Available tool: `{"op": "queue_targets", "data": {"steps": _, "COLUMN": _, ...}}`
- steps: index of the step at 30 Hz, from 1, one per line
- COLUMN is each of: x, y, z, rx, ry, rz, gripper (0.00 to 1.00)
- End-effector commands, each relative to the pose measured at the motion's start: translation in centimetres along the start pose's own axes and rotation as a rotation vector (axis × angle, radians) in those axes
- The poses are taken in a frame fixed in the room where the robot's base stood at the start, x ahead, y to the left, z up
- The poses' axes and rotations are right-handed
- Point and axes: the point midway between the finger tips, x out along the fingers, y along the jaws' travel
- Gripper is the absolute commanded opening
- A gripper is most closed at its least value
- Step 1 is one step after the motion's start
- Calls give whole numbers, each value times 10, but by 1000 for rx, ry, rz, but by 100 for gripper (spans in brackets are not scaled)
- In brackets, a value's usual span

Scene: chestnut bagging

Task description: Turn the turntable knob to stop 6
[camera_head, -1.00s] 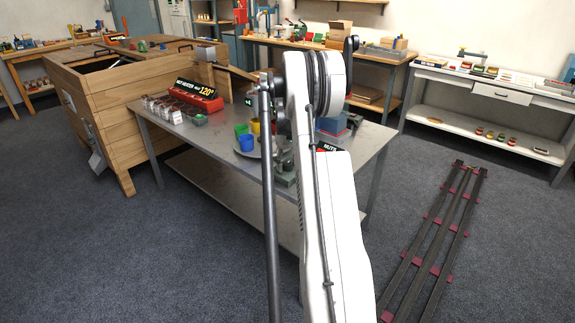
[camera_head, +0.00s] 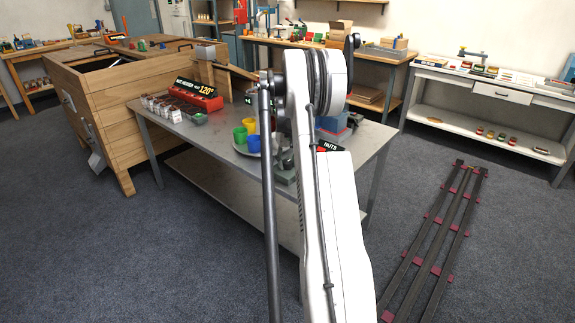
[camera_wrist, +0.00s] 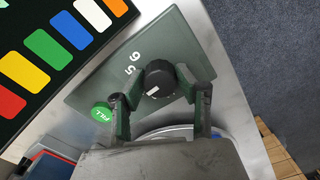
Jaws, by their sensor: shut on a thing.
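The black turntable knob (camera_wrist: 160,79) sits on a dark green plate (camera_wrist: 186,38) in the wrist view. Its white mark faces the lower left of the picture. The printed numerals 6 and 5 show left of the knob; other numerals are hidden. My gripper (camera_wrist: 158,86) is shut on the knob, a finger on either side. A green FILL button (camera_wrist: 102,112) is beside the left finger. In the head view, the turntable (camera_head: 241,149) carries a green cup (camera_head: 240,135), a yellow cup (camera_head: 250,125) and a blue cup (camera_head: 254,143). My arm hides its right side and my gripper.
A panel with coloured blocks (camera_wrist: 53,45) lies beside the knob plate. The metal table (camera_head: 218,155) also holds a row of small containers (camera_head: 163,107) and a red 120° display (camera_head: 197,93). A wooden cabinet (camera_head: 115,100) stands at left.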

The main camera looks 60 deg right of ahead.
Motion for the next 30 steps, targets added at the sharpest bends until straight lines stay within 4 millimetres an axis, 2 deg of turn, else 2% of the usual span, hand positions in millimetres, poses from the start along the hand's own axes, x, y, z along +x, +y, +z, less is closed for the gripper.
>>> {"op": "queue_targets", "data": {"steps": 30, "x": 1, "y": 0, "z": 0, "rx": 955, "ry": 0, "rz": 0, "gripper": 5}}
